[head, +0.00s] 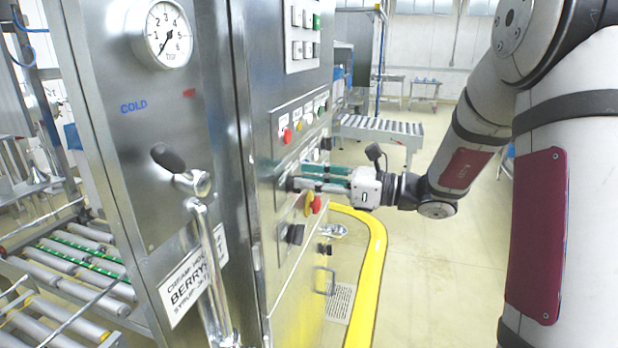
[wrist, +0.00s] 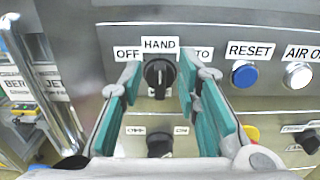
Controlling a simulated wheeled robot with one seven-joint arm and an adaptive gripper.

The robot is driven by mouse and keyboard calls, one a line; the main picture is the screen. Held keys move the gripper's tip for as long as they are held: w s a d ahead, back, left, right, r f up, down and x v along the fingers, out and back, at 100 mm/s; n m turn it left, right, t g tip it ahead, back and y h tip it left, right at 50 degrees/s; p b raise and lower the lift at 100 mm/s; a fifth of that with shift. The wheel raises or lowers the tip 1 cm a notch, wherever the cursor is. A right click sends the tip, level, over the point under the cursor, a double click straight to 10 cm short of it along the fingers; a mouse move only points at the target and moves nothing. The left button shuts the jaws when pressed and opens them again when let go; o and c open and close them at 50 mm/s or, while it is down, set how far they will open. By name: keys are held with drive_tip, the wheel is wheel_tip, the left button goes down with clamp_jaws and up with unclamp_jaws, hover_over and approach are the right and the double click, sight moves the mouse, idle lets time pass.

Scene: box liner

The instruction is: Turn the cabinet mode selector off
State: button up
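The mode selector (wrist: 158,75) is a black knob on the cabinet panel, under the labels OFF, HAND and a partly covered one ending in "TO". Its grip stands upright, in line with HAND. My gripper (wrist: 161,84) is open, with one teal-padded finger on each side of the knob. Gaps show between the pads and the knob, so it looks untouched. In the head view my gripper (head: 304,179) reaches left to the cabinet face, and its fingers largely hide the selector.
A blue RESET button (wrist: 244,74) and a white button (wrist: 297,75) sit right of the selector. Another black knob (wrist: 159,143) is below. A red emergency button (head: 314,204) on yellow is close under my fingers. A yellow floor rail (head: 376,250) curves around the cabinet.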

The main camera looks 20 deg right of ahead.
drive_tip(key=shift+w+a, duration=0.2)
drive_tip(key=shift+a, duration=0.05)
clamp_jaws()
drive_tip(key=shift+n, duration=0.3)
drive_tip(key=shift+s+a+f+n+b, duration=0.15)
drive_tip(key=shift+n+b, duration=0.65)
drive_tip(key=shift+n, duration=0.55)
drive_tip(key=shift+s+a+f+n+b, duration=0.15)
drive_tip(key=shift+n+b, duration=0.65)
drive_tip(key=shift+n, duration=0.6)
drive_tip(key=shift+s+a+f+n+b, duration=0.15)
drive_tip(key=shift+n+b, duration=0.65)
drive_tip(key=shift+n, duration=0.55)
drive_tip(key=shift+d+r, duration=0.1)
drive_tip(key=shift+r, duration=0.05)
